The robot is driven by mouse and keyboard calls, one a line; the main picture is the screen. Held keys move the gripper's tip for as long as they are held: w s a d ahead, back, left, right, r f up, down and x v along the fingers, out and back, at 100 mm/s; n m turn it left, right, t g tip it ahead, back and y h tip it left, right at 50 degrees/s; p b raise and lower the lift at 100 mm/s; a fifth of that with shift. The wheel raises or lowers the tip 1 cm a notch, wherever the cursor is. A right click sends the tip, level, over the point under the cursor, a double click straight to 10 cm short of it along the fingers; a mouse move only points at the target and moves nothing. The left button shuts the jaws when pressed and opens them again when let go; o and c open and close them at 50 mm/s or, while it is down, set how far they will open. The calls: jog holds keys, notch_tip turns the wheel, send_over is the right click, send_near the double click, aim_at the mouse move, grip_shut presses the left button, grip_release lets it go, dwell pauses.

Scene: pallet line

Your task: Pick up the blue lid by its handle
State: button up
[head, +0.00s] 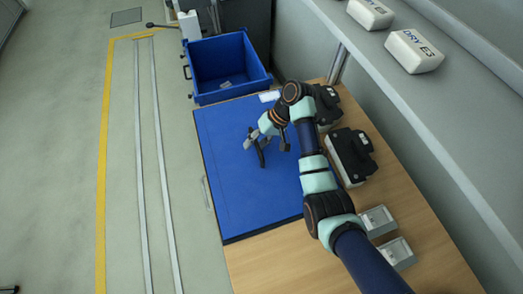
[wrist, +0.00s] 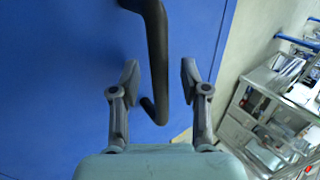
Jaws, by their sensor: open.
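The blue lid (head: 240,205) lies flat on the wooden table. Its dark bar handle (wrist: 157,40) rises from the blue surface in the wrist view, and it also shows small and partly covered in the head view (head: 261,158). My gripper (head: 266,145) is over the upper right part of the lid, at the handle. In the wrist view my gripper (wrist: 160,76) is open, with the handle bar running between its two fingers. Gaps show on both sides of the bar. The lower end of the handle bends left between the fingers.
An open blue bin (head: 222,96) stands beyond the lid. Black devices (head: 352,157) and two small grey boxes (head: 377,221) sit on the table (head: 285,262) to the right. A grey shelf above holds white packages (head: 414,52).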

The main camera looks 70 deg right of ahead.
jog(key=shift+c, duration=0.2)
grip_shut()
jog(key=shift+r, duration=0.2)
